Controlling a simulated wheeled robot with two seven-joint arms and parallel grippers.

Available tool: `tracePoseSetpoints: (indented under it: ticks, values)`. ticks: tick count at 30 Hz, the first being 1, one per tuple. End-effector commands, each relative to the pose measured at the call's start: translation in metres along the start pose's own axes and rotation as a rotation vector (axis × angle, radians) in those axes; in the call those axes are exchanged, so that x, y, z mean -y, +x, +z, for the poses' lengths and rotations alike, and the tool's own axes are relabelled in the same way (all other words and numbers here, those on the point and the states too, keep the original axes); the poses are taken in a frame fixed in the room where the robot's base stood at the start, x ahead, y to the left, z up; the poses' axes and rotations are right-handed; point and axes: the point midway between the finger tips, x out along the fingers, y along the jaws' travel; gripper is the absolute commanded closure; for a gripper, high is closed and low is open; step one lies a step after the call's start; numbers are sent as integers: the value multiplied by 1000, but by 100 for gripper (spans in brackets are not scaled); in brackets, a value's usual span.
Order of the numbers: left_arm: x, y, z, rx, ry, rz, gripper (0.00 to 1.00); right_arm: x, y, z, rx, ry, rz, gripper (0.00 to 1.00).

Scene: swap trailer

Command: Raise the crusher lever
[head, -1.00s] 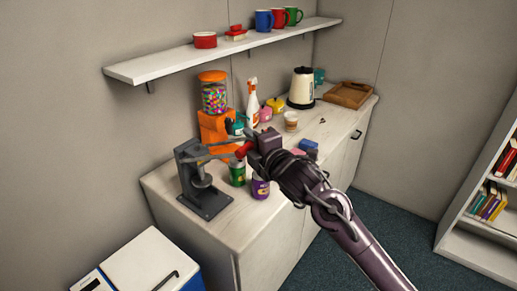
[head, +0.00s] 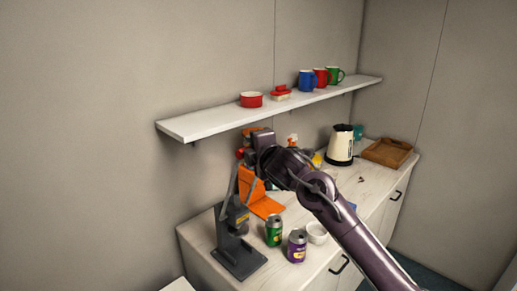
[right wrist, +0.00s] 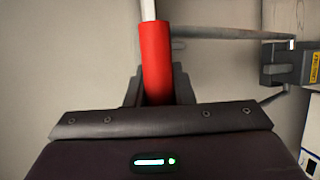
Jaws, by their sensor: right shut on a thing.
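The dark grey can crusher (head: 232,236) stands at the counter's near left end. Its lever (head: 231,188) points steeply up from the body. The lever's red grip (head: 240,153) shows at its top, partly hidden by my right gripper (head: 246,152). In the right wrist view the red grip (right wrist: 156,60) lies between the fingers of my right gripper (right wrist: 157,88), which is shut on it. The crusher's body (right wrist: 288,62) shows at the right of that view. My left gripper is in neither view.
A green can (head: 273,231), a purple can (head: 297,246) and a white cup (head: 317,233) stand right of the crusher. The orange dispenser (head: 264,206) is partly behind my arm. A wall shelf (head: 205,124) with mugs hangs above. A kettle (head: 340,146) and wooden tray (head: 388,152) stand farther back.

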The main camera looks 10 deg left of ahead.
Motion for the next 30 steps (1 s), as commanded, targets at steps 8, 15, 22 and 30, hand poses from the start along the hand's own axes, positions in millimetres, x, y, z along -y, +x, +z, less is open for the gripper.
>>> tracePoseSetpoints:
  ticks: [8, 15, 22, 30]
  values:
    - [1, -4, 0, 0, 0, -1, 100, 4, 5, -4, -3, -17, -42, 100]
    - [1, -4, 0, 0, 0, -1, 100, 6, 5, -4, -4, -18, -45, 100]
    - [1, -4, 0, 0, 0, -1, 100, 5, 5, -4, -3, -17, -43, 58]
    - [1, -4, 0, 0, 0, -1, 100, 2, 4, -3, -2, -15, -37, 57]
